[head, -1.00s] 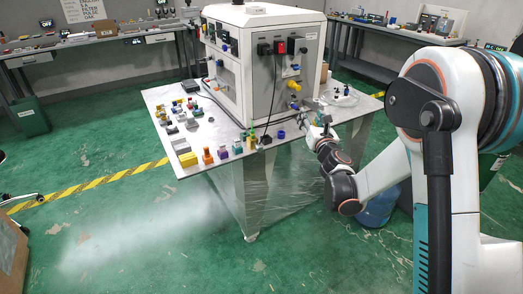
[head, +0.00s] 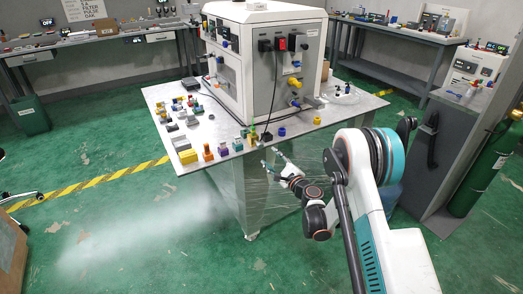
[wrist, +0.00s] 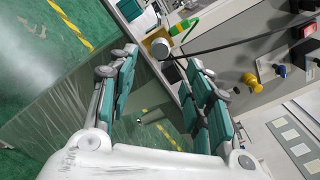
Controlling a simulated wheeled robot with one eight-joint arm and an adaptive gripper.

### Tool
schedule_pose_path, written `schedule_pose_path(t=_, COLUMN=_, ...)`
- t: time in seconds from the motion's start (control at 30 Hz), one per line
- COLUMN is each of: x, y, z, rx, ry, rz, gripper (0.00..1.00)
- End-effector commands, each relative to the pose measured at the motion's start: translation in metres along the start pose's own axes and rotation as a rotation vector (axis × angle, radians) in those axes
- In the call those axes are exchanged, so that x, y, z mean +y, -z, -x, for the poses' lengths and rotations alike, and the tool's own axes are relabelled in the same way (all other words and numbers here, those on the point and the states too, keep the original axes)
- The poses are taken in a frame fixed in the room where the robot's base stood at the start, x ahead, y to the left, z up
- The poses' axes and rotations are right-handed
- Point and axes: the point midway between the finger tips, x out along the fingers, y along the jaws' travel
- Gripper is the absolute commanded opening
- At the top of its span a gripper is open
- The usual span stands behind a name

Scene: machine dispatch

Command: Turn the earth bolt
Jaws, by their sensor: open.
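The white and grey machine (head: 255,75) stands on the table, with several fittings on its grey side panel. A yellow knob (head: 294,82) sits below a blue fitting (head: 296,64); a yellow knob (wrist: 251,82) also shows in the wrist view. I cannot tell which fitting is the earth bolt. My gripper (head: 272,162) is at the table's front edge, below and in front of the panel and apart from it. In the wrist view my gripper (wrist: 158,68) has its teal fingers spread wide with nothing between them.
The table (head: 320,122) carries several small coloured parts at its left and front, including a yellow block (head: 187,157). A black cable (wrist: 245,40) hangs down across the panel. A blue ring (head: 281,132) lies near the front edge.

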Motion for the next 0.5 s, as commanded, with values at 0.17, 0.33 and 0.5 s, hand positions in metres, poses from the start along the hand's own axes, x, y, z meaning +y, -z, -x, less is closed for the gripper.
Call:
schedule_pose_path(t=0.17, x=0.002, y=0.001, z=-0.037, rx=-0.001, ry=0.000, rz=-0.001, gripper=0.46)
schedule_pose_path(t=0.33, x=0.002, y=0.001, z=-0.068, rx=0.000, ry=0.000, rz=-0.002, gripper=0.46)
schedule_pose_path(t=0.5, x=0.001, y=0.001, z=-0.088, rx=0.000, ry=0.001, rz=-0.002, gripper=0.46)
